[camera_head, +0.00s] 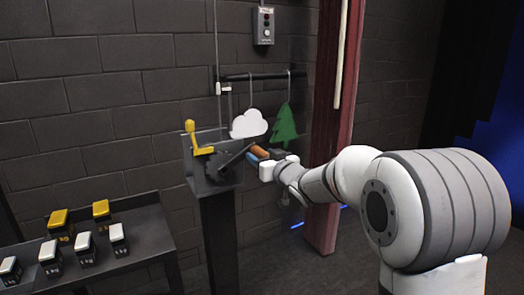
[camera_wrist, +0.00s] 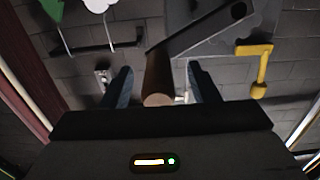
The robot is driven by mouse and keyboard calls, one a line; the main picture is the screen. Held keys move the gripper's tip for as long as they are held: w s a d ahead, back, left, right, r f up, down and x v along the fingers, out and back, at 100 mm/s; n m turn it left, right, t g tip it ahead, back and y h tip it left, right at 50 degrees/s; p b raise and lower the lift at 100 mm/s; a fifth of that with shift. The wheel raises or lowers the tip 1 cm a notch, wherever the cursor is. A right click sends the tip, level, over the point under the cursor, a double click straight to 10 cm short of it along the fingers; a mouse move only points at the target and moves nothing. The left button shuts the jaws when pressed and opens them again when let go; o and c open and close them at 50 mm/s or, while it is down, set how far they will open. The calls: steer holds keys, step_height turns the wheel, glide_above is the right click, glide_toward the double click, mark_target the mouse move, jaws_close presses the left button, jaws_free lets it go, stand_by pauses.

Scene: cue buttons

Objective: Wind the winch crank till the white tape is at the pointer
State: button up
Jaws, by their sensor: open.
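The dark grey winch (camera_head: 213,170) stands on a post by the wall; its grey crank arm (camera_head: 236,160) reaches right to a brown wooden handle (camera_head: 259,152). In the wrist view the handle (camera_wrist: 158,78) lies between the two fingers of my gripper (camera_wrist: 161,88), with gaps on both sides. My gripper (camera_head: 262,160) is open around the handle, not clamped. A yellow lever (camera_head: 196,140) stands on the winch; it also shows in the wrist view (camera_wrist: 259,68). A thin line (camera_head: 215,60) rises above the winch. I cannot make out the white tape or the pointer for certain.
A white cloud (camera_head: 248,124) and a green tree (camera_head: 285,126) hang from a dark bar (camera_head: 262,76) just behind the handle. A control box (camera_head: 263,26) is on the wall. A dark bench (camera_head: 150,228) at lower left holds several weights. A red post (camera_head: 333,130) stands right.

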steer(key=v, duration=0.9)
steer(key=shift+s+d+b, duration=0.25)
steer(key=shift+s+b, duration=0.05)
steer(key=shift+b, duration=0.1)
steer(key=s+d+m+g+h+p, duration=0.25)
steer(key=s+d+h+p, duration=0.2)
steer(key=d, duration=0.25)
steer(key=s+d+m+g+h+p, duration=0.1)
steer(key=s+d+m+h+p, duration=0.25)
steer(key=d+h, duration=0.2)
steer(key=s+d+f+g+p, duration=0.1)
steer(key=s+g, duration=0.3)
steer(key=s, duration=0.7)
steer(key=s+d+f+g+p, duration=0.1)
steer(key=s+g+p, duration=0.3)
steer(key=s, duration=0.8)
steer(key=shift+s+d+f+m+g+p, duration=0.15)
steer(key=shift+d+f+m+g+p, duration=0.1)
steer(key=shift+d+m+g+p, duration=0.25)
steer(key=shift+d, duration=0.1)
